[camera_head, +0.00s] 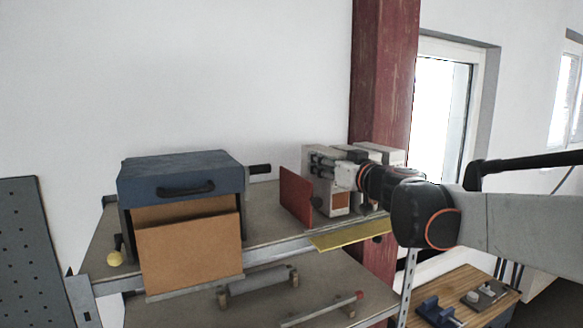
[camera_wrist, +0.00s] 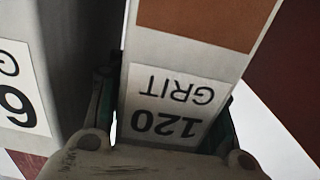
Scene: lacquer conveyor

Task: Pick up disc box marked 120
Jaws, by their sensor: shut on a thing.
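The disc box marked 120 (camera_wrist: 180,62) is a pale grey box with a brown-red patch and a white label reading "120 GRIT", upside down in the wrist view. My gripper (camera_wrist: 165,112) is shut on this box, with one dark finger along each side of it. In the head view my gripper (camera_head: 332,168) is among pale boxes on the bench, in front of the red column. My gripper and arm partly hide the boxes there.
Another grey box (camera_wrist: 22,60) with a label beginning "6" stands close to the left in the wrist view. A red panel (camera_head: 296,196) stands just left of the boxes. A blue-topped machine (camera_head: 182,170) occupies the bench's left. A yellow strip (camera_head: 345,234) lies along the front.

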